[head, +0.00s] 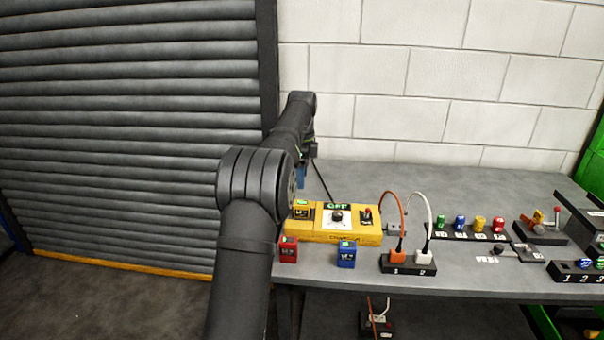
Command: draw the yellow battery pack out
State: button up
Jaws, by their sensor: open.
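The yellow battery pack (302,211) has a dark label and a small green mark on top. It sits at the left end of a yellow unit (345,238), whose panel shows a green OFF sign (337,206) above a dark knob (337,216). A red lever (366,213) stands on its right part. My gripper (307,172) is mostly hidden behind my arm, above and behind the yellow pack in the picture. It is open and apart from the pack. A small blue piece shows beside it; I cannot tell what it is.
A red pack (289,250) and a blue pack (346,254) stand in front of the unit. An orange and a white plug sit in a black socket block (409,264) to its right. Several coloured pieces stand farther right. The table (370,178) behind the unit is clear.

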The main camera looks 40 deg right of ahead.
aim_at(302, 202)
jog(key=shift+f, duration=4.85)
jog(key=c, duration=0.9)
